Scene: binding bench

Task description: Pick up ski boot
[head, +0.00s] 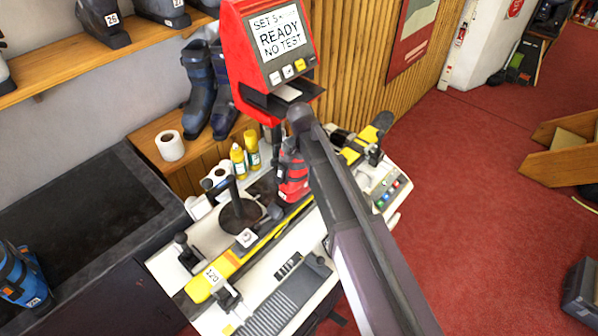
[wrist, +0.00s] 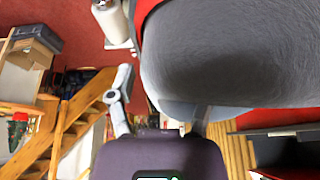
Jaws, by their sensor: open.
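A red and dark ski boot (head: 292,178) stands on the binding bench (head: 160,268), just left of my arm, which covers part of its right side. My gripper is hidden behind the arm in the head view. In the wrist view my gripper (wrist: 160,100) is open, with one pale finger at left and the other partly covered. A large grey rounded surface with a red edge fills the upper right there, very close. It may be part of the boot. I cannot tell whether the gripper touches it.
A red display unit (head: 270,45) rises behind the boot. Yellow bottles (head: 238,162), a paper roll (head: 169,146) and a black post (head: 237,205) stand nearby. Blue boots (head: 200,88) stand on the wooden ledge; another blue boot (head: 22,275) is at far left. Red carpet (head: 450,200) lies open at right.

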